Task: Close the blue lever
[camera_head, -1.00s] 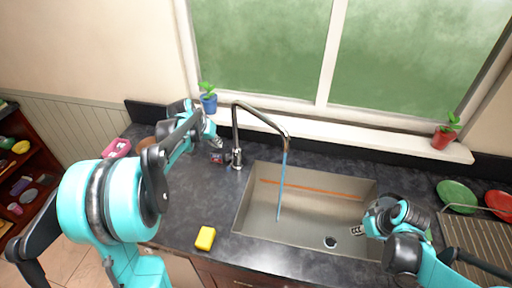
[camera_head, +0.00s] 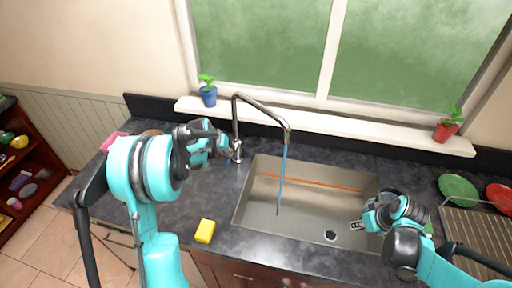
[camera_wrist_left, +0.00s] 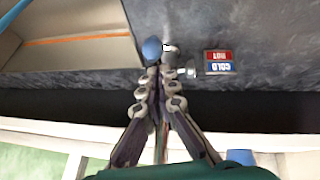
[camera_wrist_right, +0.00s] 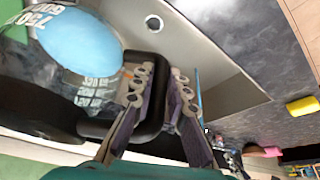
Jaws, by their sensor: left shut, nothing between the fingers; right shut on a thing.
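The blue lever (camera_wrist_left: 151,48) shows as a rounded blue tip beside the metal faucet base in the left wrist view. The faucet (camera_head: 236,125) stands behind the sink, and a blue stream of water (camera_head: 282,180) runs from its spout. My left gripper (camera_head: 228,152) is shut and empty at the faucet base; in the left wrist view its fingertips (camera_wrist_left: 160,72) are just by the lever. Whether they touch it I cannot tell. My right gripper (camera_head: 357,226) is over the sink's right side, shut on the black handle (camera_wrist_right: 152,128) of a clear, marked jug (camera_wrist_right: 35,85).
A HOT/COLD label (camera_wrist_left: 219,62) is beside the faucet. The sink (camera_head: 245,215) is open in the middle. A yellow sponge (camera_head: 205,231) lies on the counter at front left. Potted plants (camera_head: 208,92) stand on the sill. A green plate (camera_head: 458,189) is at right.

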